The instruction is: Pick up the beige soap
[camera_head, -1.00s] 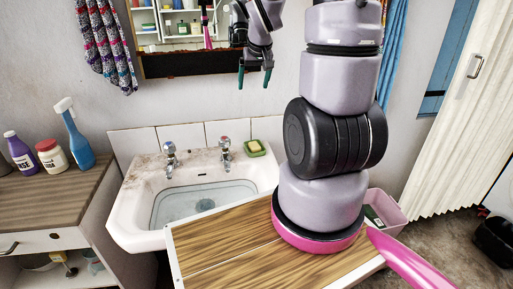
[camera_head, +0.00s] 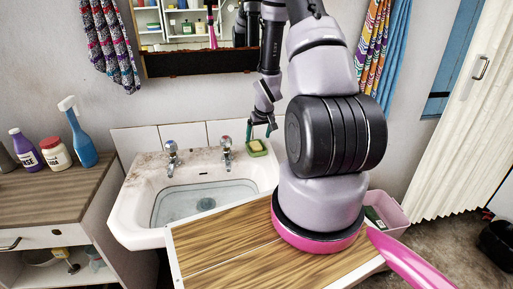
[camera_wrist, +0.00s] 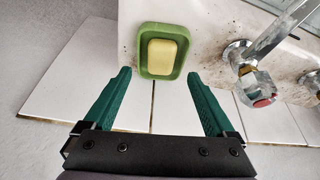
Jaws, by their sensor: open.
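The beige soap (camera_head: 256,146) lies in a green soap dish (camera_head: 258,153) on the back right corner of the sink. In the wrist view the soap (camera_wrist: 162,56) looks pale yellow and sits inside the green dish (camera_wrist: 145,71), near the top middle. My gripper (camera_head: 258,131) is just above and behind the dish in the head view. In the wrist view my gripper (camera_wrist: 160,80) has its two green fingers apart and empty, with the dish just beyond and between their tips.
The right tap (camera_head: 226,153) stands just left of the dish; in the wrist view a tap with a red-marked knob (camera_wrist: 262,97) is to the right of the fingers. The tiled wall (camera_head: 190,135) is close behind. A mirror (camera_head: 190,60) hangs above.

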